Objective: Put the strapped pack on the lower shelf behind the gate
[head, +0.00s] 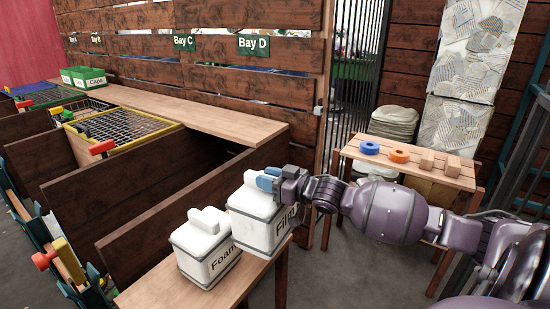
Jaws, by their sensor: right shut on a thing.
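A white pack labelled "Film" (254,213), with dark bands around it, is at the far end of a small wooden table (150,290). My right gripper (268,181) comes in from the right and is shut on its top. I cannot tell whether this pack touches the table. A similar white pack labelled "Foam" (205,250) stands upright on the table, just left of it. A barred metal gate (350,75) stands at the back. I cannot make out a lower shelf behind it. My left gripper is not in view.
A slatted table (400,155) at the back right holds a blue ring (370,147), an orange ring (400,156) and wooden blocks. Pale folded sacks (393,122) are stacked behind it. Wooden bays with a long ledge (200,118) fill the left, under Bay signs.

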